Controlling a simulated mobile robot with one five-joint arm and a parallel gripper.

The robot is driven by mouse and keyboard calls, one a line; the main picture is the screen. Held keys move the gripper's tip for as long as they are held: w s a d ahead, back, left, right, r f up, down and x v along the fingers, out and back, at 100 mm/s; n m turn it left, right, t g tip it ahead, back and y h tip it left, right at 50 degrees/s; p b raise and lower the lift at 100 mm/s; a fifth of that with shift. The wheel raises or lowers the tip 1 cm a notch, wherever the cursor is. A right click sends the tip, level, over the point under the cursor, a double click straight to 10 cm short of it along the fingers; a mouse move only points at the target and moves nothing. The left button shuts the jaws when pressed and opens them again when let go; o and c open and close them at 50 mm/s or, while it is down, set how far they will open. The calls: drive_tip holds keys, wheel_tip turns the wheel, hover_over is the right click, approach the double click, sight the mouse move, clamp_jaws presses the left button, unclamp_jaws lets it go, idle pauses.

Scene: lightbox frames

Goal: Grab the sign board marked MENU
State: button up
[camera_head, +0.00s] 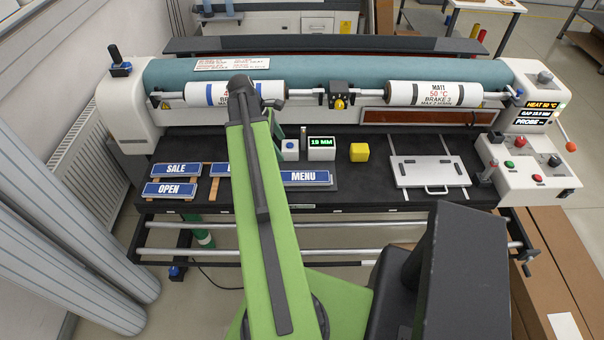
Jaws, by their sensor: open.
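The MENU sign board (305,178) is a blue plate with white letters and a pale edge. It lies on the black bed of the machine, just right of my green arm. My arm reaches from the bottom of the picture up over the bed and covers the area left of the sign. My gripper's fingers cannot be made out; they seem hidden behind the arm. Nothing is seen touching the visible part of the MENU sign.
SALE sign (176,170) and OPEN sign (170,189) lie at the left; another blue sign is mostly hidden by my arm. Behind MENU stand a 19 MM display (321,149) and a yellow cube (359,152). A white plate (429,171) lies right. Rollers (434,94) run behind.

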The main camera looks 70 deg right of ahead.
drive_tip(key=b, duration=1.1)
hover_over(301, 176)
drive_tip(key=w+a, duration=0.2)
drive_tip(key=w, duration=0.1)
drive_tip(key=f, duration=1.1)
drive_tip(key=shift+s+d+f, duration=0.15)
drive_tip(key=shift+d+f, duration=0.1)
drive_tip(key=shift+r, duration=0.1)
drive_tip(key=b+x, duration=0.5)
drive_tip(key=shift+s+d, duration=0.1)
drive_tip(key=shift+d, duration=0.2)
drive_tip(key=c, duration=1.7)
drive_tip(key=shift+r, duration=0.15)
